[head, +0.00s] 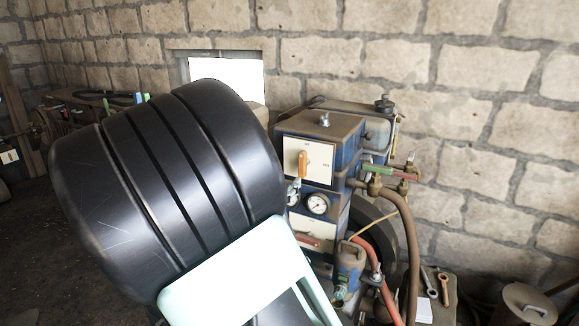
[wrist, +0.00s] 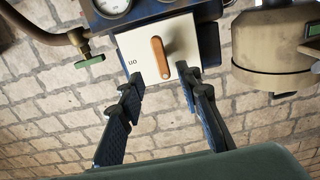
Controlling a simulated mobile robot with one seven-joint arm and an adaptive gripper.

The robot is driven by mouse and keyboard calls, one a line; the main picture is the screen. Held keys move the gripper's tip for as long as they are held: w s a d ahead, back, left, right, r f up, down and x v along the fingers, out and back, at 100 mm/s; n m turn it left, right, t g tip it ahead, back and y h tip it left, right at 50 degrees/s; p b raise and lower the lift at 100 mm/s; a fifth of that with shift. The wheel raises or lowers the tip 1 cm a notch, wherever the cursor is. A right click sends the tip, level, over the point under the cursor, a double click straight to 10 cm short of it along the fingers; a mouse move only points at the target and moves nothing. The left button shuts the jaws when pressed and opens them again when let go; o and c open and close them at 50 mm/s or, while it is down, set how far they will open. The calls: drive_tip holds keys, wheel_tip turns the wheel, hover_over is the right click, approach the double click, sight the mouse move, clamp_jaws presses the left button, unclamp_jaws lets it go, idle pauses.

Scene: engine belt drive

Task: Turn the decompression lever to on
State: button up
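The decompression lever is an orange handle (head: 303,164) on a white plate (head: 320,158) on the front of the blue engine unit. It stands upright, in line with a small mark at the plate's top; another small mark is at the plate's right. The wrist view is upside down: the lever (wrist: 160,58) runs vertically on the plate (wrist: 135,48), and "on" reads inverted at the left. My gripper (wrist: 159,76) is open and empty, its fingers apart on either side of the lever's near end. Contact cannot be told. In the head view my black arm hides most of the gripper.
A pressure gauge (head: 317,204) sits below the plate. A brass valve with a green handle (head: 376,171) and hoses (head: 410,240) are at the right. A tan canister (wrist: 270,60) is beside the plate in the wrist view. A stone wall (head: 480,120) stands behind.

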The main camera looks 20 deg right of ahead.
sight(301, 167)
drive_tip(key=p+x, duration=0.1)
drive_tip(key=x, duration=0.9)
drive_tip(key=shift+w+d, duration=0.1)
drive_tip(key=shift+w, duration=0.05)
drive_tip(key=shift+c, duration=0.3)
drive_tip(key=shift+f, duration=0.1)
clamp_jaws()
